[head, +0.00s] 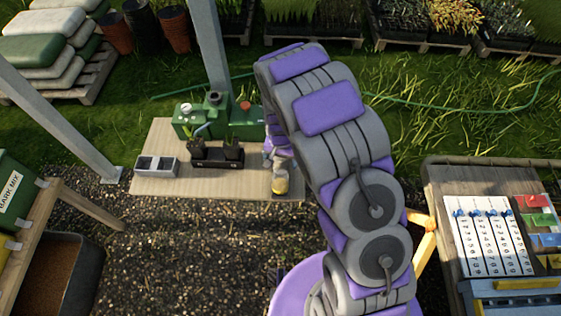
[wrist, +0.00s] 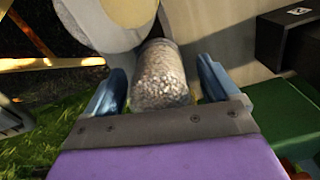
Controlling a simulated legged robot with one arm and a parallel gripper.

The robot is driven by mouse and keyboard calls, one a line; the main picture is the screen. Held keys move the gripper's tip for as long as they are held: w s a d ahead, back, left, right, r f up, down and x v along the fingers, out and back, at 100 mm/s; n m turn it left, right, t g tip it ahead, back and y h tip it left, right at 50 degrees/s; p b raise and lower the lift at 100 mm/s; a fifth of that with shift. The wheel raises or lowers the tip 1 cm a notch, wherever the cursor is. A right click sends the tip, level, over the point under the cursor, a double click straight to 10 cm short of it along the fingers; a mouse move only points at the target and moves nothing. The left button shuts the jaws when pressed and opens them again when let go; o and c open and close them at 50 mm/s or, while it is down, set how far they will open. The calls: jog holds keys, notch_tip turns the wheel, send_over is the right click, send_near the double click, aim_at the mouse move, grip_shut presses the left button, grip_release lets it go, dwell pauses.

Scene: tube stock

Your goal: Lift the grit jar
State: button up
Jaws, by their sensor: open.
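The grit jar (wrist: 160,72) is a clear cylinder full of pale grey and brown grit. In the wrist view it lies between the two blue-grey fingers of my gripper (wrist: 161,85). The fingers are open, with a visible gap at the left; at the right the gap is narrow and contact is hard to tell. In the head view my gripper (head: 276,162) is at the right end of a pale board (head: 150,187), partly hidden by my arm. A small yellow-topped object (head: 280,185) shows just below it; I cannot tell there whether it is the jar.
A metal post (head: 210,50) rises behind. A bench with label strips (head: 490,235) is at right. Gravel lies in front.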

jog(key=shift+f, duration=0.4)
jog(key=c, duration=1.2)
jog(key=shift+r, duration=0.1)
